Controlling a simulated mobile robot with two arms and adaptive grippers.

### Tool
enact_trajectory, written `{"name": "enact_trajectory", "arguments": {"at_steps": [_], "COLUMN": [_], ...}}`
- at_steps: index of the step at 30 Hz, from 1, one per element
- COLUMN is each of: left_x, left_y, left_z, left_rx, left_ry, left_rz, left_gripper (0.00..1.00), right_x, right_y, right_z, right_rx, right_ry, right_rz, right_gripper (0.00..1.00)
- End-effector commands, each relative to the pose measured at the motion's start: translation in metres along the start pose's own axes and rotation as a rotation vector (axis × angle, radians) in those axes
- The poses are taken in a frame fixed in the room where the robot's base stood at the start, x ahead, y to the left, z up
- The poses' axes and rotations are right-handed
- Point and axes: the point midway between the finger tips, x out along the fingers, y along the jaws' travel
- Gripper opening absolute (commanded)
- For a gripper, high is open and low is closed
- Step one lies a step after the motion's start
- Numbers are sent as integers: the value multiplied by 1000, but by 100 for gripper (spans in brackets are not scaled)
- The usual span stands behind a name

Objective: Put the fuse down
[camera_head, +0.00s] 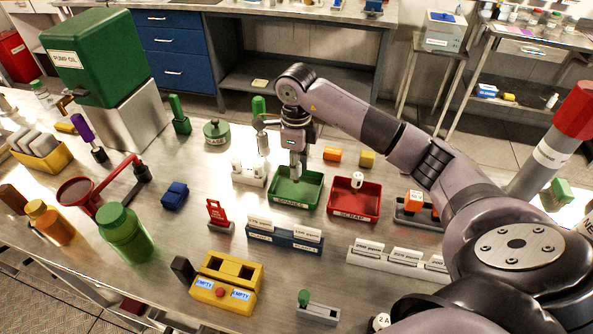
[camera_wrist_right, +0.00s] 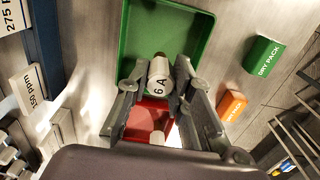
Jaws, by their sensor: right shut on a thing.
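A fuse (camera_wrist_right: 160,76) marked 6 A, a pale cylinder, is clamped between the fingers of my right gripper (camera_wrist_right: 160,85) in the right wrist view. In the head view my right gripper (camera_head: 296,160) points down over the green tray (camera_head: 293,204) labelled SPARES. The fuse shows there as a small pale shape (camera_head: 295,172) below the fingers. Whether it touches the tray floor I cannot tell. The green tray also shows in the wrist view (camera_wrist_right: 205,45), beyond the fuse. My left gripper is not in view.
A red tray (camera_head: 354,217) labelled SCRAP stands right of the green tray and holds a white fuse (camera_head: 357,180). A white holder (camera_head: 248,177) stands left of the green tray. A blue card rack (camera_head: 284,240) stands in front.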

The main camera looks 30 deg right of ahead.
Motion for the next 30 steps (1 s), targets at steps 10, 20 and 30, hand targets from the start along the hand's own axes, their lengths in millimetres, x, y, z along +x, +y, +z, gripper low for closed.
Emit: {"name": "enact_trajectory", "arguments": {"at_steps": [10, 20, 30], "left_x": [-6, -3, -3], "left_y": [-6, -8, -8], "left_z": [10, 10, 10], "left_rx": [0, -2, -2], "left_ry": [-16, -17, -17], "left_rz": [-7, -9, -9], "left_gripper": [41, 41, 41], "right_x": [28, 31, 31], "right_y": [0, 0, 0], "right_z": [0, 0, 0], "right_rx": [0, 0, 0], "right_ry": [1, 1, 1], "right_rz": [0, 0, 1], "right_gripper": [0, 28, 41]}}
